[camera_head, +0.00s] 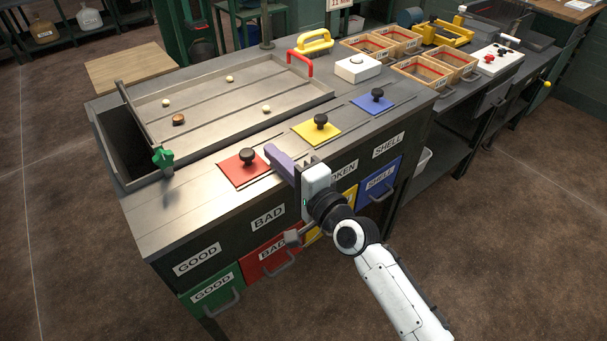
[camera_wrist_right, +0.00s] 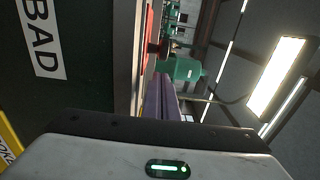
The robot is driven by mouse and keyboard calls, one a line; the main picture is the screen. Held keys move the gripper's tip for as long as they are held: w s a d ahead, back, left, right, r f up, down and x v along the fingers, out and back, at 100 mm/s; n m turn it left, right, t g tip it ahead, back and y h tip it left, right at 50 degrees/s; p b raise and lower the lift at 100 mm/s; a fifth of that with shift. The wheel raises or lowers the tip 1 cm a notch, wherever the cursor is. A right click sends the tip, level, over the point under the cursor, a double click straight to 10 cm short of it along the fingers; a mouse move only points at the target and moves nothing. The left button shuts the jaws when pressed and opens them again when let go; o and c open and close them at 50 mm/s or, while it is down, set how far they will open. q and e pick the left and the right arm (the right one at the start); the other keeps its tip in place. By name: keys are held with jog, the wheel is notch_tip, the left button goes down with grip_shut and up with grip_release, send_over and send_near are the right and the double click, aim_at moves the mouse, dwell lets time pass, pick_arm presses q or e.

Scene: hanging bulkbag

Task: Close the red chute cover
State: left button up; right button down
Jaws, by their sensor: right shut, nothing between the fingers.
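The red chute cover (camera_head: 235,174) is a flat red plate with a black knob (camera_head: 247,156), lying on the bench top at the front edge. I see no open hole beside it. My right gripper (camera_head: 271,151) is shut and empty. Its purple fingers are just right of the red cover and its knob, low over the bench top. I cannot tell if they touch the cover. In the right wrist view the purple fingers (camera_wrist_right: 160,96) point toward the black knob (camera_wrist_right: 154,49) and the cover's red edge (camera_wrist_right: 149,22). My left gripper is not in view.
A yellow cover (camera_head: 308,134) and a blue cover (camera_head: 367,107) with black knobs lie to the right. A shallow tray (camera_head: 215,92) with several small pieces is behind. Labelled drawers, including a green one (camera_head: 210,296), are below.

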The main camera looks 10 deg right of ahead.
jog(key=shift+d+f, duration=0.15)
jog(key=shift+d, duration=1.05)
jog(key=v, duration=0.9)
jog(key=s+d+f+n+g+h, duration=0.3)
jog(key=s+f+n, duration=0.4)
jog(key=s+f, duration=0.4)
jog(key=s+d+f+n+g+h, duration=0.3)
jog(key=s+f+n, duration=0.4)
jog(key=s+f, duration=0.4)
notch_tip(320, 180, down, 5)
jog(key=shift+s+d+f+g, duration=0.1)
jog(key=shift+s+d+g, duration=0.25)
jog(key=shift+d+g, duration=0.45)
jog(key=shift+d, duration=0.15)
